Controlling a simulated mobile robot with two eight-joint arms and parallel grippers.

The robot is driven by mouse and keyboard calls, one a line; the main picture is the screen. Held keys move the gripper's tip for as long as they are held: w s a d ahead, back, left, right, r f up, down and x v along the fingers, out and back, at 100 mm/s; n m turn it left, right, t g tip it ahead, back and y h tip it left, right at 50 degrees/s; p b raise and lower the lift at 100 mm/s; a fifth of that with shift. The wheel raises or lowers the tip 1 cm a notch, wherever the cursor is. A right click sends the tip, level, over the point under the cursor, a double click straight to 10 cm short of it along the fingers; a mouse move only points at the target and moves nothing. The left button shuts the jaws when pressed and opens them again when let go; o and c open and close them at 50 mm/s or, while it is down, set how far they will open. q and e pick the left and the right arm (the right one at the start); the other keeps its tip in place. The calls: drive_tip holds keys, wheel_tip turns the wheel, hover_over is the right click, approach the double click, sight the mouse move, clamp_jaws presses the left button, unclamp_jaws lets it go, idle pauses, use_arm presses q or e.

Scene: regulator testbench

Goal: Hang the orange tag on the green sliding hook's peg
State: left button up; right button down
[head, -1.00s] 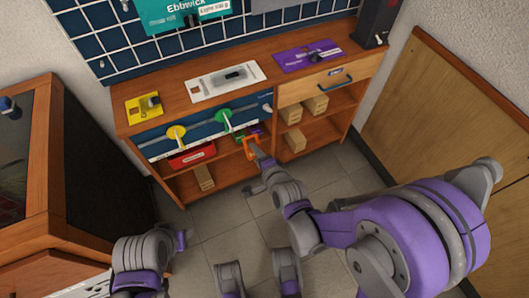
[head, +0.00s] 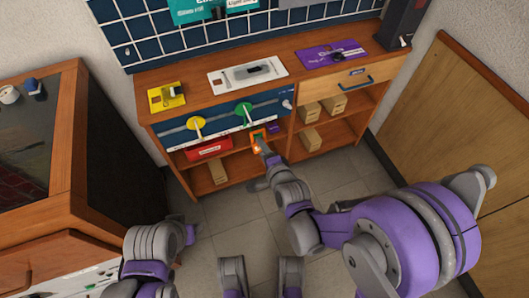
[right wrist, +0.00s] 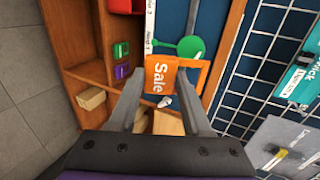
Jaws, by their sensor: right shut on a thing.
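The orange tag (head: 257,139) has the word "Sale" and an open frame at one end. It shows upright in the right wrist view (right wrist: 160,75), between the fingers of my right gripper (right wrist: 160,97). That gripper (head: 262,147) is shut on the tag in front of the bench's blue panel. The green sliding hook (head: 243,110) is on the rail, up and a little left of the tag in the head view. Its round green plate (right wrist: 190,47) appears just beyond the tag; the tag and the hook look apart.
A yellow hook (head: 196,124) is left of the green one on the rail. Below are a red box (head: 209,149) and a purple box (right wrist: 121,70) on the shelf. Wooden blocks (head: 311,139) sit in the right cubbies. The floor ahead is clear.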

drive_tip(key=w+a+f, duration=0.1)
drive_tip(key=w+a, duration=0.1)
drive_tip(key=w, duration=0.4)
drive_tip(key=shift+w, duration=0.4)
idle(0.4)
drive_tip(key=shift+a, duration=0.1)
idle(0.4)
drive_tip(key=shift+c, duration=1.3)
unclamp_jaws()
drive_tip(key=p+v, duration=0.1)
drive_tip(key=v, duration=1)
drive_tip(key=shift+f+p, duration=0.2)
drive_tip(key=shift+p, duration=0.1)
